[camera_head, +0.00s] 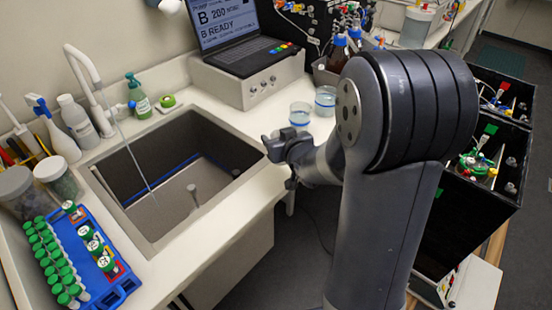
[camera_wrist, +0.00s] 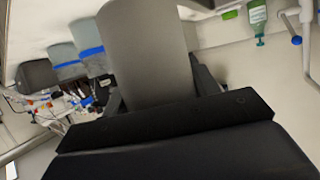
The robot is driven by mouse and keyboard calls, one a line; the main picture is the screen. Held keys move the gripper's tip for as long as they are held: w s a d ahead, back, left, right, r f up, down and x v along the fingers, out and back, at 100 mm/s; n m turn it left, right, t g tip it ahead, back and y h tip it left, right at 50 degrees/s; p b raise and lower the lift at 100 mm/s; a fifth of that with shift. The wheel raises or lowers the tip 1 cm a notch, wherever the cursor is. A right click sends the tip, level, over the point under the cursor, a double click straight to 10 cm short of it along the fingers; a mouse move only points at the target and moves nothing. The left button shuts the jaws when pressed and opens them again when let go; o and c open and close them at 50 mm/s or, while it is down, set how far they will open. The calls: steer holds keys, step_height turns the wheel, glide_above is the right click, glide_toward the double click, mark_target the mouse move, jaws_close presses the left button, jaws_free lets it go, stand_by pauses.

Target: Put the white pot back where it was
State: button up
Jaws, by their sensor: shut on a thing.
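My gripper (camera_head: 274,147) is above the counter's front edge near the sink's right corner in the head view. In the wrist view its dark fingers (camera_wrist: 158,85) are shut on a pale grey, rounded thing, which I take for the white pot (camera_wrist: 150,45). The pot fills the upper middle of the wrist view and looks grey in shade. I cannot make it out in the head view, where my arm and gripper cover that spot. What is inside the pot is not visible.
The sink (camera_head: 180,175) lies left of my gripper. Two blue-banded beakers (camera_head: 299,115) (camera_head: 325,102) stand just behind it. A laptop (camera_head: 235,40) sits on a box at the back. A blue rack (camera_head: 95,255) of green-capped tubes stands front left. Black reactor boxes (camera_head: 465,220) are at right.

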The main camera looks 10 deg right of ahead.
steer(key=shift+f, duration=2.8)
steer(key=shift+f, duration=0.1)
steer(key=o, duration=1)
steer(key=shift+c, duration=0.2)
steer(key=shift+s+r, duration=0.15)
steer(key=shift+r, duration=0.05)
steer(key=v, duration=1.1)
steer(key=shift+s+b, duration=0.3)
steer(key=shift+s, duration=0.05)
steer(key=shift+r, duration=0.1)
